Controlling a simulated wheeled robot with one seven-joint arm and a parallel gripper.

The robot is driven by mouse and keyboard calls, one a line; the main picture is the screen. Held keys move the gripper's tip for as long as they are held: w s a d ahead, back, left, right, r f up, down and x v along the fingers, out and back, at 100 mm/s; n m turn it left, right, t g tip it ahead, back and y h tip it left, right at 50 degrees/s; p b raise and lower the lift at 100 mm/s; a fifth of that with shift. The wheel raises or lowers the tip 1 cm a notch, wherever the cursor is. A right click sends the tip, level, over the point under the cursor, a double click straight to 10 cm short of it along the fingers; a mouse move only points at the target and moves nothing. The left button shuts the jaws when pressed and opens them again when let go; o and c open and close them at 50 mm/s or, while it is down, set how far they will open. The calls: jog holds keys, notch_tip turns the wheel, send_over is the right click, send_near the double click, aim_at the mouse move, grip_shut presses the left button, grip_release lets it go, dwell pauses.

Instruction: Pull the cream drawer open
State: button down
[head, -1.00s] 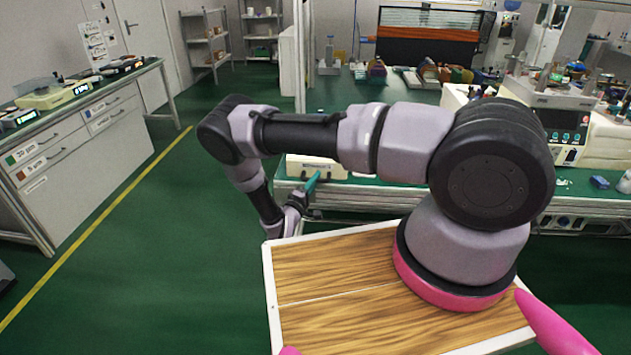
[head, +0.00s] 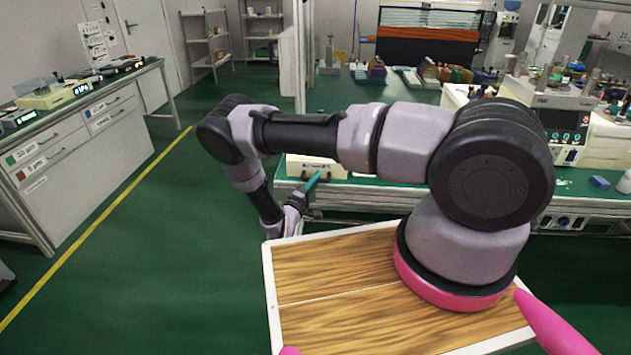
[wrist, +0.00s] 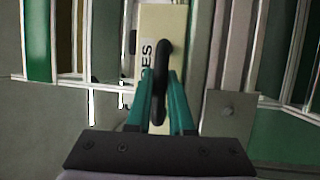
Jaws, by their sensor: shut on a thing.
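The cream drawer (head: 331,169) shows in the head view at the near edge of the green bench, partly behind my arm. In the wrist view the cream drawer (wrist: 158,22) has a front with dark letters on it, partly cut off by the handle and my fingers. A dark bar handle (wrist: 161,62) stands out from its front. My gripper (wrist: 161,92) has its teal fingers on both sides of this handle and is shut on it. In the head view my gripper (head: 312,182) is a teal finger against the drawer front. How far the drawer stands out is hard to tell.
The green bench (head: 385,195) runs behind my arm, with instruments (head: 562,115) at the right. A grey cabinet (head: 75,150) stands at the left. The green floor (head: 150,240) between them is clear, with a yellow line along it.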

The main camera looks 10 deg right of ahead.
dwell(0.5)
jog(key=s+a, duration=0.3)
jog(key=s, duration=0.7)
jog(key=shift+a, duration=0.15)
jog(key=c, duration=1.1)
grip_release()
jog(key=v, duration=1)
jog(key=shift+s+a+f, duration=0.15)
jog(key=shift+s+a, duration=0.05)
jog(key=shift+s, duration=0.05)
